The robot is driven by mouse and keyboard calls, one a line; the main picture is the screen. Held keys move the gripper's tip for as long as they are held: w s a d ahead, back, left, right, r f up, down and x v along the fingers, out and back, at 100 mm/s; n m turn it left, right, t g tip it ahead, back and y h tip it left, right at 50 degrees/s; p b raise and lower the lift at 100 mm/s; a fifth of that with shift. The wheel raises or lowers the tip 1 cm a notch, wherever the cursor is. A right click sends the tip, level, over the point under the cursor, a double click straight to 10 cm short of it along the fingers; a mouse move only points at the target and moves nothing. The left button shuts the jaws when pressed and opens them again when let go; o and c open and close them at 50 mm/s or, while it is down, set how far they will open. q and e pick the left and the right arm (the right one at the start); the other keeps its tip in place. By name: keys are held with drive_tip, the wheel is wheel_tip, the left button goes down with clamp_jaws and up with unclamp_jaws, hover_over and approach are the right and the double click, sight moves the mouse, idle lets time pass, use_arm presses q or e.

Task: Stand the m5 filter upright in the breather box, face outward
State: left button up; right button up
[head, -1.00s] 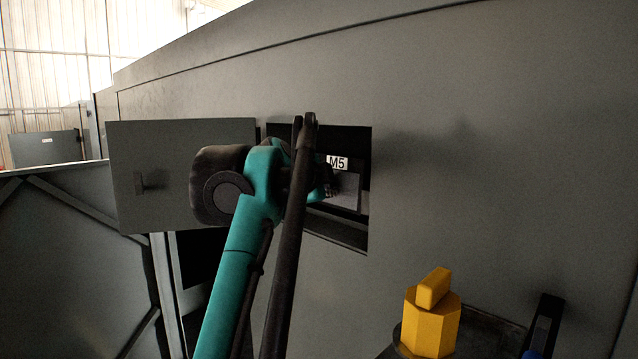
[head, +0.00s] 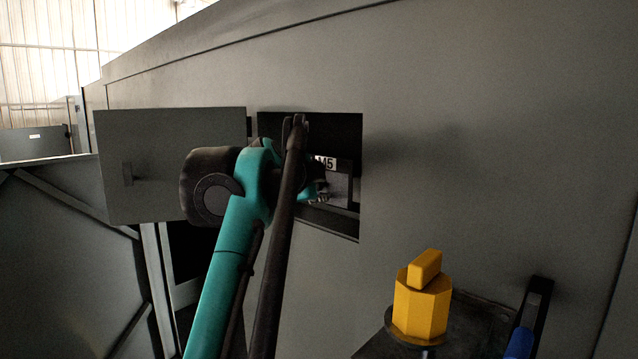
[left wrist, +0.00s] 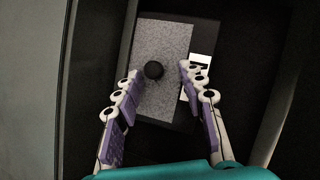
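The m5 filter (head: 340,188) stands inside the breather box (head: 345,133), a dark rectangular opening in the grey wall. Its white M5 label is near its top, partly covered by my left arm, and its face looks out. In the left wrist view the filter (left wrist: 160,100) shows a grey speckled face with a round black knob (left wrist: 153,70) and the label (left wrist: 199,68) along one edge. My left gripper (left wrist: 160,72) is open, its fingers spread either side of the knob with gaps. Whether the filter touches the box's back is hidden. My right gripper is not in view.
The box's grey door (head: 150,165) hangs open to the left, close to my left arm. A yellow faceted object (head: 421,305) stands on a dark surface at lower right, beside a black and blue item (head: 530,320). The wall right of the opening is clear.

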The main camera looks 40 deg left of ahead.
use_arm(q)
drive_tip(key=v, duration=1.2)
idle(0.4)
